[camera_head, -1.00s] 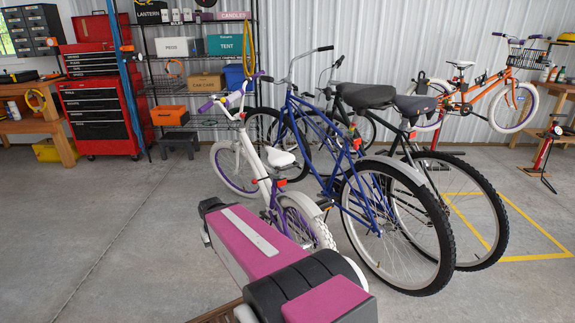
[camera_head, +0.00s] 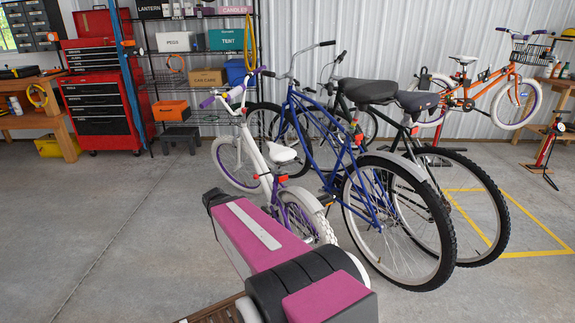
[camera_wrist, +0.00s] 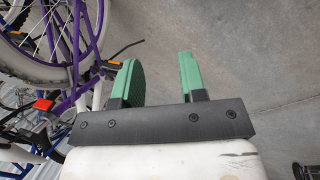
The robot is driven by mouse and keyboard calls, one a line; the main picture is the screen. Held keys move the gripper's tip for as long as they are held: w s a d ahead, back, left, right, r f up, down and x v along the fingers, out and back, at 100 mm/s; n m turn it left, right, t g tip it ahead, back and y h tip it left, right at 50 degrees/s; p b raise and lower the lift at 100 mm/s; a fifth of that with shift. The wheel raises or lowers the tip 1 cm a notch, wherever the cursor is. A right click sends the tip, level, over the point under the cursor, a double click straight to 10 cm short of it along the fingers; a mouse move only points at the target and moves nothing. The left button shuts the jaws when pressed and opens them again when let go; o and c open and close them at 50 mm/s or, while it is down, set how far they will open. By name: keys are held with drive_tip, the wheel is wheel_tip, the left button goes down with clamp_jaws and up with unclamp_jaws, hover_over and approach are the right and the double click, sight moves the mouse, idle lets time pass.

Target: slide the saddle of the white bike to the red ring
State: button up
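The white bike (camera_head: 262,165) stands in the middle of the head view, with purple grips and a white saddle (camera_head: 282,155) on its post. A small red part (camera_head: 283,178) shows just below the saddle; I cannot tell if it is the red ring. My arm covers the bike's lower rear. In the wrist view, my gripper (camera_wrist: 158,78) has two green fingers spread apart with only floor seen between them. The bike's purple frame (camera_wrist: 88,62) and a wheel are left of the fingers. A red part (camera_wrist: 43,104) also shows there. The gripper's fingers are hidden in the head view.
A blue bike (camera_head: 330,150) and a dark bike stand close on the right of the white bike. An orange bike (camera_head: 470,95) is raised at the back right. A red tool chest (camera_head: 105,100) and shelves line the back wall. The floor (camera_head: 110,220) at left is clear.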

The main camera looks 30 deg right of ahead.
drive_tip(key=w+d+r+n+h, duration=0.3)
drive_tip(key=w+d+n+h, duration=0.4)
drive_tip(key=d, duration=0.6)
drive_tip(key=n+h, duration=0.6)
drive_tip(key=h, duration=0.2)
approach(283, 161)
drive_tip(key=s, duration=0.4)
drive_tip(key=d, duration=1)
drive_tip(key=shift+s+a+r, duration=0.1)
clamp_jaws()
